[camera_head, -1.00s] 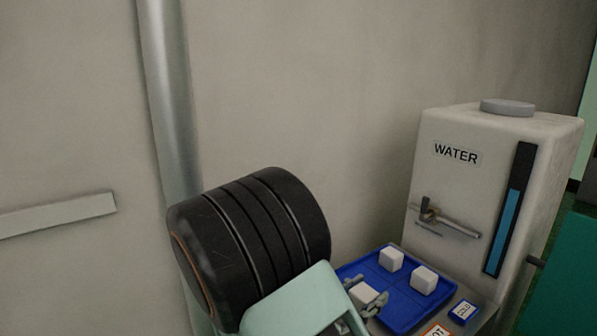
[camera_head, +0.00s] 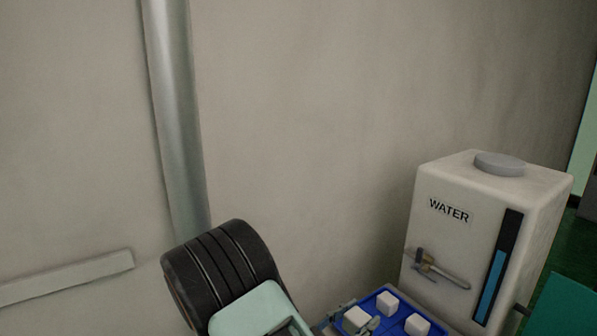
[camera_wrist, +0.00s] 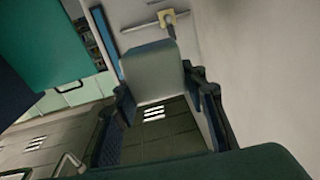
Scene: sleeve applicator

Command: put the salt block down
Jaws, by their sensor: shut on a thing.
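My gripper (camera_head: 356,318) is shut on a white salt block (camera_head: 357,319) at the bottom of the head view. In the wrist view the block (camera_wrist: 155,72) fills the space between the two dark fingers. In the head view it appears over the left part of the blue tray (camera_head: 376,298). I cannot tell whether it touches the tray. Two more white blocks sit on the tray, one at the back (camera_head: 387,302) and one at the right (camera_head: 417,325). The tray's front is cut off by the frame edge.
A white water tank (camera_head: 485,235) with a tap (camera_head: 437,270) and a blue level gauge stands right of the tray. A wall is behind, with a vertical pipe (camera_head: 178,120) at the left. A green surface (camera_head: 560,308) lies at the far right.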

